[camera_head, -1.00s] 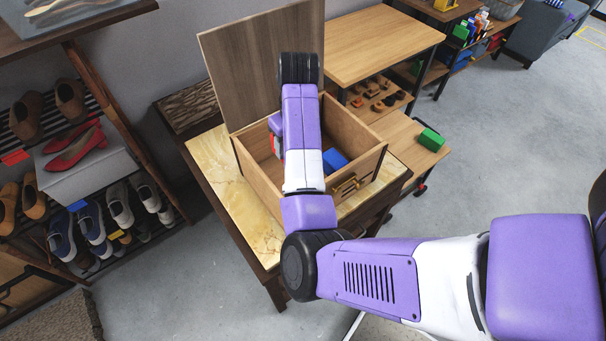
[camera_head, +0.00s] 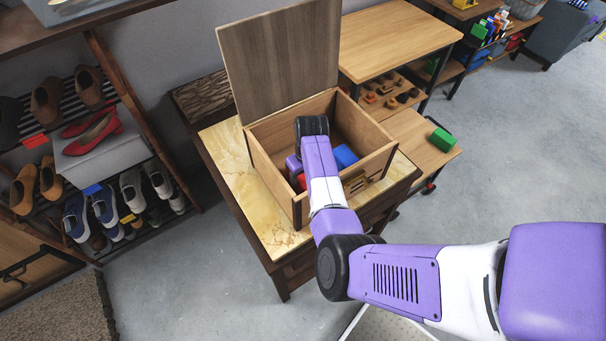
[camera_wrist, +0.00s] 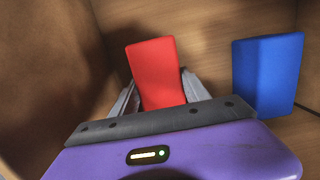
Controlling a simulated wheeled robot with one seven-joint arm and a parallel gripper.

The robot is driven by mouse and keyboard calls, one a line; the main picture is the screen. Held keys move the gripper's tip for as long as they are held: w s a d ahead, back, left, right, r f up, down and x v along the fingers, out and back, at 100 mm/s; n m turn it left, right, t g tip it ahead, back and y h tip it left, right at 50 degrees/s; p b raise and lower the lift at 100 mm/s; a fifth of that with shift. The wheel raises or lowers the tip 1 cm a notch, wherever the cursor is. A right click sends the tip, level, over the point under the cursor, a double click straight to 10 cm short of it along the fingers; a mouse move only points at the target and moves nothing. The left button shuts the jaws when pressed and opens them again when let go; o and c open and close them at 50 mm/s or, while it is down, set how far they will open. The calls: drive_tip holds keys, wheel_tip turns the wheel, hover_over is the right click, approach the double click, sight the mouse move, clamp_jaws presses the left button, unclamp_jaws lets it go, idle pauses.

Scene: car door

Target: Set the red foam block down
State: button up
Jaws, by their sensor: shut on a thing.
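The red foam block (camera_wrist: 155,72) stands between the two grey fingers of my gripper (camera_wrist: 160,92) in the wrist view, and they are shut on it. A small part of the red block (camera_head: 301,182) shows beside my wrist in the head view. The gripper is inside the open wooden box (camera_head: 370,128). A blue block (camera_wrist: 267,74) stands to the right of the red one, apart from it; it also shows in the head view (camera_head: 344,156). I cannot tell whether the red block touches the box floor. My arm hides the fingers in the head view.
The box's lid (camera_head: 280,62) stands raised at the back. The box sits on a marble-topped table (camera_head: 236,172). A green block (camera_head: 442,139) lies on a wooden surface to the right. Shoe racks (camera_head: 130,125) stand at the left. The box walls are close around my wrist.

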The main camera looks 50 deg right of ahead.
drive_tip(key=shift+f, duration=0.35)
drive_tip(key=o, duration=1.5)
drive_tip(key=shift+r, duration=0.1)
wheel_tip(320, 180, up, 12)
drive_tip(key=s, duration=0.1)
drive_tip(key=shift+s+a+b, duration=0.25)
drive_tip(key=shift+s+b, duration=0.1)
drive_tip(key=shift+b, duration=0.1)
